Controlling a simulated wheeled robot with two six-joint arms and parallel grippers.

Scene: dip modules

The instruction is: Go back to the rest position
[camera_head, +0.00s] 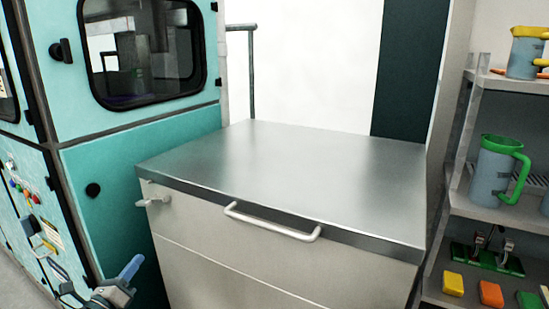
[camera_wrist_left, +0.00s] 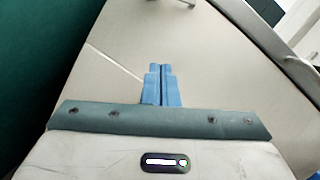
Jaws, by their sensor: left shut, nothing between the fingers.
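My left gripper (camera_head: 131,268) shows at the lower left of the head view, low in front of the teal machine and to the left of the steel-topped cabinet. Its blue fingers are together in the left wrist view (camera_wrist_left: 161,82), with nothing between them. The fingers point toward the pale cabinet front (camera_wrist_left: 215,75), and I cannot tell how far away it is. My right gripper is not in view.
The cabinet (camera_head: 290,165) has a bare steel top and a white front handle (camera_head: 272,222). The teal machine (camera_head: 140,165) stands at the left. At the right, a shelf rack (camera_head: 495,209) holds a grey jug with a green handle (camera_head: 490,172) and coloured blocks.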

